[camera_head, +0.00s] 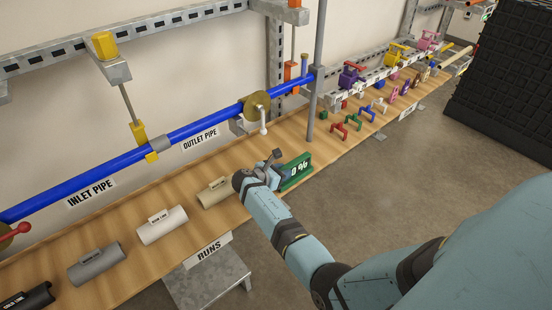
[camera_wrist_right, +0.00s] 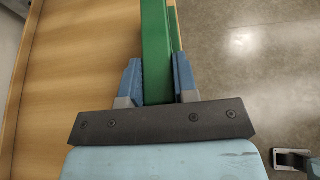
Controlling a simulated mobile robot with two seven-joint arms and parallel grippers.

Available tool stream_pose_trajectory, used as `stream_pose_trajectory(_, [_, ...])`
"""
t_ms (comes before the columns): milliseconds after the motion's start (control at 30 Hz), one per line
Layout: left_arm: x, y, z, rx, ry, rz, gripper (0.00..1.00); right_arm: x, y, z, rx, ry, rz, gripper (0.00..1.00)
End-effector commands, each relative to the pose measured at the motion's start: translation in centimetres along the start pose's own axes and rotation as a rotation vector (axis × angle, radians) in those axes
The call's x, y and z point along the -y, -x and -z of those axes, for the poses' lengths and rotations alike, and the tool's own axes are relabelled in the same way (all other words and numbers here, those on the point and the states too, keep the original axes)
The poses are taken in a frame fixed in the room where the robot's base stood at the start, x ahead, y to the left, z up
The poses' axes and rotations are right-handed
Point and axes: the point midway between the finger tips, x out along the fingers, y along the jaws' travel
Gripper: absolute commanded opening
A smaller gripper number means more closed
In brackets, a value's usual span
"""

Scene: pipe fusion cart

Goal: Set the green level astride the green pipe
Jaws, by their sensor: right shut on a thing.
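The green level (camera_head: 297,168) is a green block with a "0 %" display on its face, at the front edge of the wooden bench. My right gripper (camera_head: 277,172) is at its left end. In the right wrist view, the blue fingers of my right gripper (camera_wrist_right: 158,78) are shut on the green level (camera_wrist_right: 156,40), one on each side. I cannot tell whether the level touches the bench or is just above it. I cannot make out a green pipe in either view. My left gripper is not in view.
Short black (camera_head: 28,299), grey (camera_head: 95,264), white (camera_head: 162,225) and tan (camera_head: 215,192) pipe pieces lie along the bench (camera_head: 140,208). A blue pipe (camera_head: 195,128) runs behind them. A grey post (camera_head: 316,75) and small coloured clamps (camera_head: 338,130) stand right of the level.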

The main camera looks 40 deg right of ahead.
Motion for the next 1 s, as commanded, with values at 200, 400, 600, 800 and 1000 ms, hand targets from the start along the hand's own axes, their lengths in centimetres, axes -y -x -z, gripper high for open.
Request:
stream_pose_trajectory(200, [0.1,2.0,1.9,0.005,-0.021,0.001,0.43,3.0,0.2,-0.7,0.002,0.002,0.0,0.0])
stream_pose_trajectory(400, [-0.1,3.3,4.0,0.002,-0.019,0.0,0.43,5.7,0.2,-0.6,0.002,0.002,0.0,0.0])
stream_pose_trajectory(600, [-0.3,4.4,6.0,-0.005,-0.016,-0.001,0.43,8.0,0.1,-0.5,0.002,0.002,0.001,0.0])
stream_pose_trajectory(800, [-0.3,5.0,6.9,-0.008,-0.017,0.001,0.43,9.5,0.1,-0.3,0.001,-0.001,-0.001,0.0])
stream_pose_trajectory(1000, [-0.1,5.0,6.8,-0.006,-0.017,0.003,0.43,9.8,0.0,-0.1,0.001,-0.001,-0.001,0.0])
